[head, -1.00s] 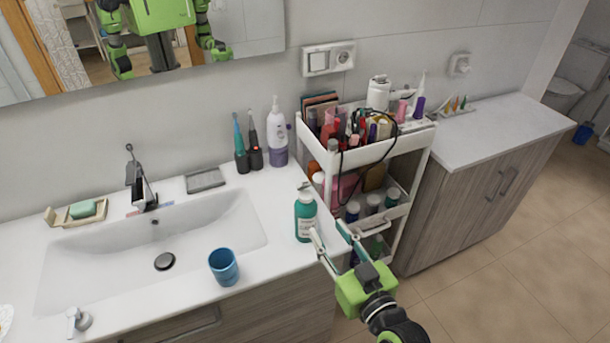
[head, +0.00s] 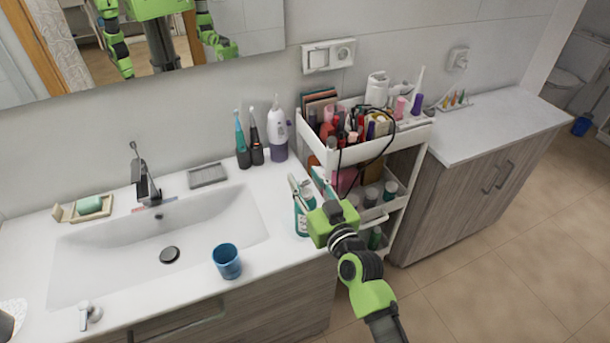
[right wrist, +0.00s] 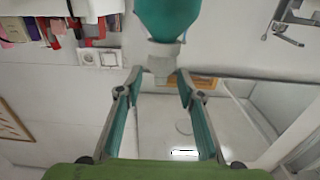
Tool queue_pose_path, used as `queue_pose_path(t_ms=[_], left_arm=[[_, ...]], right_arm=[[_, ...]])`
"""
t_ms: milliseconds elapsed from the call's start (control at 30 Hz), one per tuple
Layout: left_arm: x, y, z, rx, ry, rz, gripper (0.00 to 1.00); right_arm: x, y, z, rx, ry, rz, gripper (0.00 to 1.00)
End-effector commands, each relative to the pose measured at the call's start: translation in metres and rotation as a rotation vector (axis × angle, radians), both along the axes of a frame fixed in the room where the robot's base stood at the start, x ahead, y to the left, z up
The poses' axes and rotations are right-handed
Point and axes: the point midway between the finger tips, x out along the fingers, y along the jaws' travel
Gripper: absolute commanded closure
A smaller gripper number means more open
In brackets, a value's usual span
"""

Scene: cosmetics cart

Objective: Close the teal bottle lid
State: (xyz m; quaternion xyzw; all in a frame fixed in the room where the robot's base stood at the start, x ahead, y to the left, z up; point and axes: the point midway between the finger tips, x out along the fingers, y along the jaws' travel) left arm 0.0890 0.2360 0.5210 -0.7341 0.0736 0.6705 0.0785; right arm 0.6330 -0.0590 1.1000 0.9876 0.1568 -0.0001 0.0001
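The teal bottle (head: 302,218) stands upright on the counter near its right front edge, its upper part largely hidden by my right gripper in the head view. In the right wrist view the teal bottle (right wrist: 166,18) appears inverted at the top, with its pale grey lid (right wrist: 163,58) pointing down. I cannot tell whether the lid is fully shut. My right gripper (head: 306,182) is open, with its fingertips around the level of the bottle's top. In the wrist view the lid lies between the right gripper's fingertips (right wrist: 158,74), with no clear grip on it. My left gripper is not in view.
A blue cup (head: 227,262) stands left of the bottle, beside the sink basin (head: 100,262). Toothbrushes (head: 250,148) and a white-purple dispenser (head: 278,140) stand behind. A crowded white cart (head: 408,133) is close on the right. The counter between bottle and basin is clear.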

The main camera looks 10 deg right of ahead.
Motion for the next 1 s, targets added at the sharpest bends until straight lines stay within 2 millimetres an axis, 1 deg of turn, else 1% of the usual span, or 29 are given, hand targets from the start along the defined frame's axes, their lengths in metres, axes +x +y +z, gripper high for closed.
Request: queue_pose_path(t_ms=[100, 367, 467, 500, 800, 867, 1000], left_arm=[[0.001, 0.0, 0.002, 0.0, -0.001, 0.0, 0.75], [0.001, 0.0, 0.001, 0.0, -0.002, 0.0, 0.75], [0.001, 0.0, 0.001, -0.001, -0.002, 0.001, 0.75], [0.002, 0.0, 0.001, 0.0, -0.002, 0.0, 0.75], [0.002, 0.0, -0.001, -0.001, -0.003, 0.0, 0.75], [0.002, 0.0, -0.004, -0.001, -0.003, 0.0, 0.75], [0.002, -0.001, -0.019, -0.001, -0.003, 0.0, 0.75]], right_arm=[[0.005, 0.002, 0.0, 0.001, 0.0, 0.0, 0.65], [0.006, 0.002, 0.0, 0.001, 0.0, 0.0, 0.65], [0.006, 0.002, 0.0, 0.001, 0.0, 0.0, 0.89], [0.006, 0.002, 0.0, 0.001, 0.0, 0.0, 0.99], [0.005, 0.002, -0.005, -0.002, 0.006, 0.002, 1.0], [0.004, 0.002, -0.007, -0.001, 0.002, 0.003, 1.0], [0.003, 0.002, -0.013, 0.006, -0.024, 0.003, 1.0]])
